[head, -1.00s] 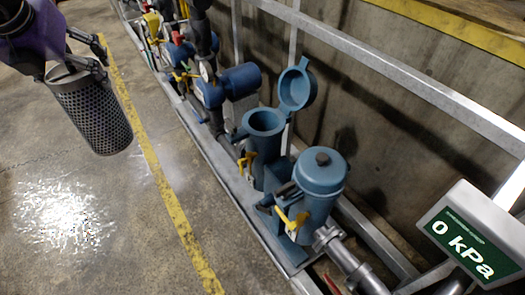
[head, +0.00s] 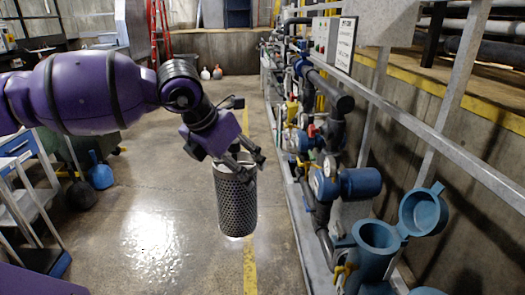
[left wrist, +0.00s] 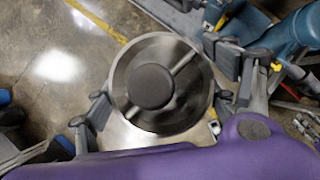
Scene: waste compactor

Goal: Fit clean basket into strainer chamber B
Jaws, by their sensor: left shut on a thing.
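The clean basket (head: 236,205), a perforated metal cylinder, hangs roughly upright from my left gripper (head: 238,160) above the floor. The left gripper is shut on its upper end. In the left wrist view the basket (left wrist: 185,108) shows its round metal top with a crossbar and dark round centre between the fingers. An open blue-green strainer chamber (head: 376,236) stands at the lower right, its round lid (head: 424,212) swung up. The basket is left of it and apart from it. I cannot read which chamber is B. My right gripper is not in view.
A metal guard rail (head: 440,150) runs above the pipe skid on the right. A blue motor-like cylinder (head: 360,182) sits beyond the open chamber. A grey cart (head: 25,205) stands at the left. The floor beside the yellow line (head: 250,265) is clear.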

